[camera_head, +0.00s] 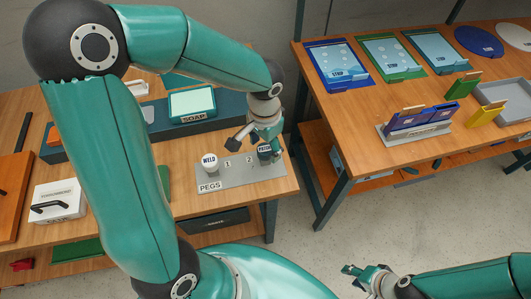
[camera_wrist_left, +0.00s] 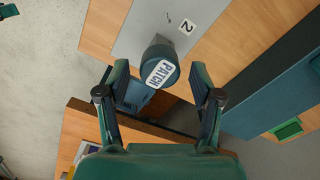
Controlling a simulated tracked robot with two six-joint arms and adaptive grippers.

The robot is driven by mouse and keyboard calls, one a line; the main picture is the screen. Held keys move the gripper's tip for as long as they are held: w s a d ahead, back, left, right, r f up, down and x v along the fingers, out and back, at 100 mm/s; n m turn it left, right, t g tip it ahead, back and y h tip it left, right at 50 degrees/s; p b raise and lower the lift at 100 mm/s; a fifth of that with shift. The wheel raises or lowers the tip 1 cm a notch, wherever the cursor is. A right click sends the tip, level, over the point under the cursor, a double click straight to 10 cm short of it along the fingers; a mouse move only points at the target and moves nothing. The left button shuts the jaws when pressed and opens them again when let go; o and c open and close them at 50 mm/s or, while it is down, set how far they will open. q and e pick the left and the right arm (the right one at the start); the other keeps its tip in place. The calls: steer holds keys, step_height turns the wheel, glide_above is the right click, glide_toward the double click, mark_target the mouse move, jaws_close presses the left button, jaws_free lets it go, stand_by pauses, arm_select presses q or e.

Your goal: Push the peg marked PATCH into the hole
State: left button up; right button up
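The PATCH peg (camera_head: 265,151) has a dark round head with a white PATCH label and stands at the right end of the grey PEGS plate (camera_head: 235,180), by the number 2. In the left wrist view the peg (camera_wrist_left: 160,68) shows between and just beyond my fingertips, with the plate (camera_wrist_left: 150,28) behind it. My left gripper (camera_head: 262,140) is above the peg; in the wrist view (camera_wrist_left: 160,80) its fingers are apart, with gaps on both sides of the peg. The peg's lower part and hole are hidden. My right gripper (camera_head: 354,275) is low over the floor, away from the plate.
A white-topped WELD peg (camera_head: 209,162) stands at the plate's left end, by the number 1. A SOAP tray (camera_head: 191,103) is behind the plate. A second table (camera_head: 450,105) at the right holds boards and bins. Bare floor lies between the tables.

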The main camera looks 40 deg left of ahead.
arm_select(q)
jaws_close()
steer(key=shift+r+p, duration=0.55)
steer(key=shift+r, duration=0.25)
stand_by(0.4)
steer(key=shift+r+p, duration=1.3)
steer(key=shift+r, duration=0.45)
